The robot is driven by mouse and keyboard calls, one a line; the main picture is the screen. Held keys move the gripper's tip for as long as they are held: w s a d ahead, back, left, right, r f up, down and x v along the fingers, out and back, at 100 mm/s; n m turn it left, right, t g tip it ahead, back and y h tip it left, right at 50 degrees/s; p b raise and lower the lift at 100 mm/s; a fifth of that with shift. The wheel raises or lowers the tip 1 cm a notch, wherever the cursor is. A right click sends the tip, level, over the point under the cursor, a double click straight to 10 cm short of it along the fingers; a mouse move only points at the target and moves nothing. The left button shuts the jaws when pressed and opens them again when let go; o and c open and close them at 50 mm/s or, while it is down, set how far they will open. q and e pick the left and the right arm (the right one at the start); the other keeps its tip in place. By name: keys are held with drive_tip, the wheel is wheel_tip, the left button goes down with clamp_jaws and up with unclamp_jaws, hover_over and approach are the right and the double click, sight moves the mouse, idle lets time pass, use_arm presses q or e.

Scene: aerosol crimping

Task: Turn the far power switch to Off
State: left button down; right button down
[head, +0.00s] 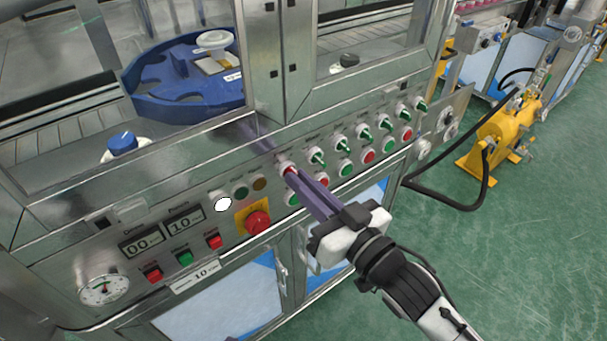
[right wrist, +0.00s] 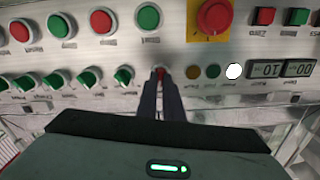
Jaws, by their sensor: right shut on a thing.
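A row of rotary switches runs along the steel control panel (head: 208,180). The one nearest the left end has a red handle (head: 287,168); it also shows in the right wrist view (right wrist: 160,71). The others have green handles, such as the green switch (head: 318,157) beside it. My right gripper (head: 295,178) reaches in from the lower right and is shut on the red-handled switch, its fingertips (right wrist: 160,82) on either side of the handle. The fingers partly hide the handle, so its exact angle is hard to tell. The small labels are unreadable. My left gripper is not in view.
Red and green push buttons (head: 347,170) sit just below the switches. A red emergency stop (head: 258,222) on a yellow plate, a lit white lamp (head: 223,204) and two displays (head: 184,222) are to the left. A yellow pump (head: 505,130) stands on the green floor at right.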

use_arm(q)
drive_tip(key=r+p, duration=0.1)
drive_tip(key=p, duration=0.1)
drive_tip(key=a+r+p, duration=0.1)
drive_tip(key=p, duration=0.1)
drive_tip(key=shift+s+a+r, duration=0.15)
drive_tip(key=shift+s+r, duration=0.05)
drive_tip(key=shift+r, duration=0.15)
use_arm(e)
drive_tip(key=n, duration=0.7)
drive_tip(key=shift+a+n, duration=0.1)
drive_tip(key=shift+n, duration=0.3)
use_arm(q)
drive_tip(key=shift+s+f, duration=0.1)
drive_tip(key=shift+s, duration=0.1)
use_arm(e)
drive_tip(key=shift+n, duration=0.3)
drive_tip(key=c, duration=1.9)
unclamp_jaws()
